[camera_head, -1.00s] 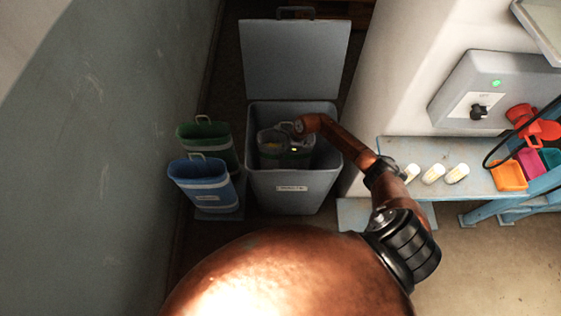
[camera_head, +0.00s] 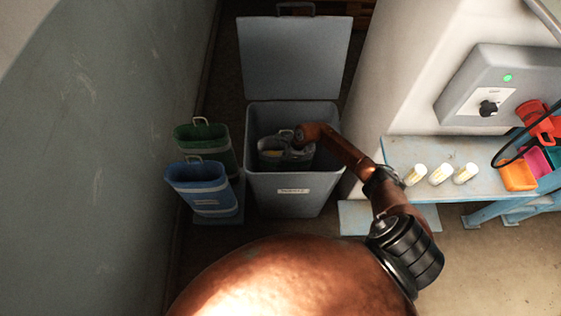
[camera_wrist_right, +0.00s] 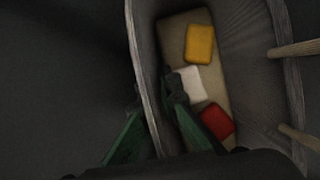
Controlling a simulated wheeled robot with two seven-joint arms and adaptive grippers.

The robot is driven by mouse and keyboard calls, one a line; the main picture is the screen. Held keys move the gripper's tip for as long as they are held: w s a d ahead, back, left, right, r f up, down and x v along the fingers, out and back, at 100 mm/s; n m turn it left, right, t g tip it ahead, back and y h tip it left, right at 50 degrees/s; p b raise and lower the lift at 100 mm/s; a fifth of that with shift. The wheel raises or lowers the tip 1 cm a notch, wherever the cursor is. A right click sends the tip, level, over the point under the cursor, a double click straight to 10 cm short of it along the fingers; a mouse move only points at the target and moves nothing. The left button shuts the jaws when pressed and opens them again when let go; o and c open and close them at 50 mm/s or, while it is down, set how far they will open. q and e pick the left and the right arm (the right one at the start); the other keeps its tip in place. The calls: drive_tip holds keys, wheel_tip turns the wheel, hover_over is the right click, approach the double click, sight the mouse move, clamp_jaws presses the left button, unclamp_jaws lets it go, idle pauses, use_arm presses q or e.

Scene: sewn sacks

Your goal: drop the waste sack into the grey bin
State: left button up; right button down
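The grey bin (camera_head: 257,192) stands at the centre of the head view with its lid (camera_head: 293,60) raised behind it. The grey waste sack (camera_head: 270,155) is upright inside the bin's mouth. The wrist view shows its long rim (camera_wrist_right: 140,60) and, inside it, a yellow (camera_wrist_right: 200,43), a white and a red item (camera_wrist_right: 217,121). My right gripper (camera_wrist_right: 155,90) has its green fingers on either side of the sack's near rim. The fingers stand apart, with a gap seen beside the rim. The sack's underside is hidden. My left gripper is out of view.
A green sack (camera_head: 210,150) and a blue sack (camera_head: 203,192) stand left of the bin. A wall rises on the left.

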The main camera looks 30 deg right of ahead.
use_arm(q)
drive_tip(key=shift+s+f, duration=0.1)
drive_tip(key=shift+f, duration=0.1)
use_arm(e)
drive_tip(key=shift+w+f, duration=0.1)
drive_tip(key=shift+f, duration=0.05)
drive_tip(key=c, duration=2.2)
unclamp_jaws()
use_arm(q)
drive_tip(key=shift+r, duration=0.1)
use_arm(e)
drive_tip(key=shift+o, duration=0.2)
drive_tip(key=p+v, duration=0.7)
drive_tip(key=v, duration=0.4)
drive_tip(key=shift+a+r, duration=0.1)
drive_tip(key=shift+r, duration=0.3)
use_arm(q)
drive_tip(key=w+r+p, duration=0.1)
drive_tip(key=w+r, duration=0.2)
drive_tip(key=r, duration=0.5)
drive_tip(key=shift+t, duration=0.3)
use_arm(e)
drive_tip(key=shift+s+d+r, duration=0.25)
drive_tip(key=shift+r, duration=0.4)
drive_tip(key=shift+a, duration=0.1)
